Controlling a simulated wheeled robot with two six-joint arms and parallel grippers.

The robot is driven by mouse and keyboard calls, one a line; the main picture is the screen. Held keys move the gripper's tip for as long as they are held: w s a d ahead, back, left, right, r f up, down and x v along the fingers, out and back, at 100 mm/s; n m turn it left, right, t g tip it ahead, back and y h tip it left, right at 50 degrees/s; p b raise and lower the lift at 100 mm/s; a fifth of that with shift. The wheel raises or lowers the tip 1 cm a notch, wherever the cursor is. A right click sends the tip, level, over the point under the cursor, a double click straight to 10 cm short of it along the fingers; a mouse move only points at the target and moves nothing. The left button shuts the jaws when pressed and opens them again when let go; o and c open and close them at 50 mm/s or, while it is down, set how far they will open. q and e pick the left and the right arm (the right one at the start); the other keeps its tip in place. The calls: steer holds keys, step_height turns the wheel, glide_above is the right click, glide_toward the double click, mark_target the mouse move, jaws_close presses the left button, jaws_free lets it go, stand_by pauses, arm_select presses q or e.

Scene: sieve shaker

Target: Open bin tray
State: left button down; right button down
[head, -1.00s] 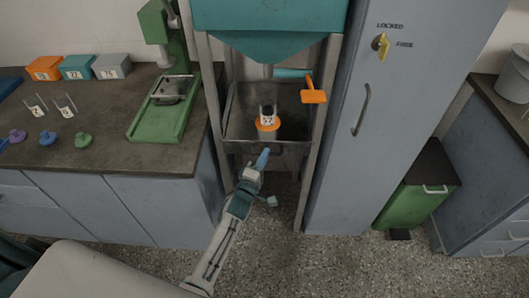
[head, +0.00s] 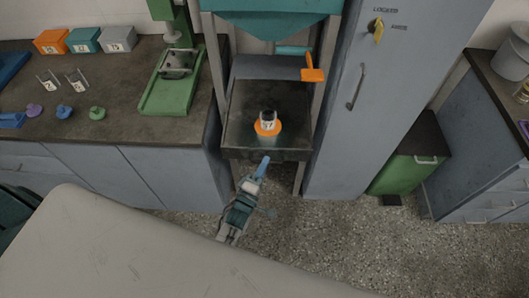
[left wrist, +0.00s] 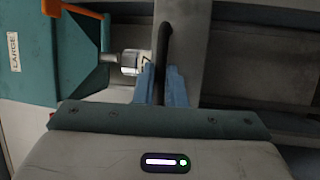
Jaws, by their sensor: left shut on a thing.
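The dark bin tray (head: 240,130) sits in the frame under the teal hopper (head: 285,22) and is drawn out toward me. An object with an orange base and a white, dark-topped upper part (head: 267,123) stands upright in it. My left gripper (head: 264,165) is at the tray's front edge, its blue fingers shut on the tray's handle. In the left wrist view the dark handle bar (left wrist: 164,50) runs between the blue fingers (left wrist: 163,85). The handle is mostly hidden in the head view. My right gripper is not in view.
A grey cabinet with a yellow key switch (head: 376,30) stands right of the frame. A counter (head: 120,125) with a green stand (head: 175,80), small boxes and coloured knobs is at left. A green bin (head: 410,165) stands at right. The floor before the tray is clear.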

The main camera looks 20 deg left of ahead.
arm_select(q)
steer(key=shift+s+d, duration=0.1)
steer(key=shift+s, duration=0.35)
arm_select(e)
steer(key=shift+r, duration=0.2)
arm_select(q)
steer(key=c, duration=1.5)
jaws_free()
